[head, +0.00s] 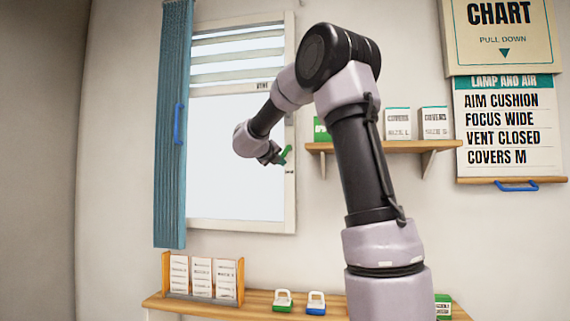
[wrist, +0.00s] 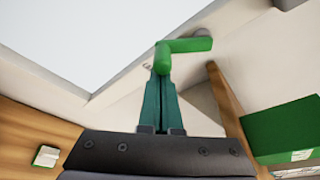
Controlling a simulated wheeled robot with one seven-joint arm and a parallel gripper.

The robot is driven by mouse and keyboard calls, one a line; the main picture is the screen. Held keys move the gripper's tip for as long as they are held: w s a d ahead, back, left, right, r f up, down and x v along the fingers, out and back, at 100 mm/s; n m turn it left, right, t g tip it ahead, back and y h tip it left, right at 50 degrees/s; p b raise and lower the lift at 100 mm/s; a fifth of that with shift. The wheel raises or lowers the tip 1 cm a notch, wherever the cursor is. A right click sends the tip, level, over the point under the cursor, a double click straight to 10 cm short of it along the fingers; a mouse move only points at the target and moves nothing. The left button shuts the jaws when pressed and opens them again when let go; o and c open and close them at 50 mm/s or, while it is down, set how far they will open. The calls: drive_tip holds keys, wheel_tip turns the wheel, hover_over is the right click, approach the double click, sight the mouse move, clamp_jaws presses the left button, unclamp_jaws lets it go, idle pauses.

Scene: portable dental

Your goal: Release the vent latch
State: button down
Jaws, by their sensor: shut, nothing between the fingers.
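The vent latch is a green bent handle (head: 286,155) on the right frame of the white window (head: 240,225). In the wrist view the green handle (wrist: 187,46) runs from a grey pivot at the right to a bent end at the left. My gripper (head: 276,157) is beside it in the head view. In the wrist view my gripper's teal fingers (wrist: 163,78) are together, with nothing between them, and their tips meet the bent end from below. I cannot tell whether they touch it. A vent label (head: 263,86) is at the upper right of the window.
A blue curtain (head: 174,130) hangs left of the window. A wooden shelf (head: 420,147) with boxes is to the right, and a green box (wrist: 285,130) is close in the wrist view. A lower bench (head: 245,309) holds card racks and small containers. A chart (head: 508,125) hangs at right.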

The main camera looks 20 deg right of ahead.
drive_tip(key=shift+w+a+r+m+t+y, duration=0.1)
drive_tip(key=shift+w+a+r+m+y, duration=0.15)
drive_tip(key=shift+m, duration=0.4)
drive_tip(key=shift+w+a+r+m+t+y, duration=0.1)
drive_tip(key=shift+w+a+r+m+y, duration=0.2)
drive_tip(key=shift+m, duration=0.4)
drive_tip(key=shift+w+a+r+m+t+y, duration=0.1)
drive_tip(key=shift+a+m+y, duration=0.25)
drive_tip(key=shift+m, duration=0.3)
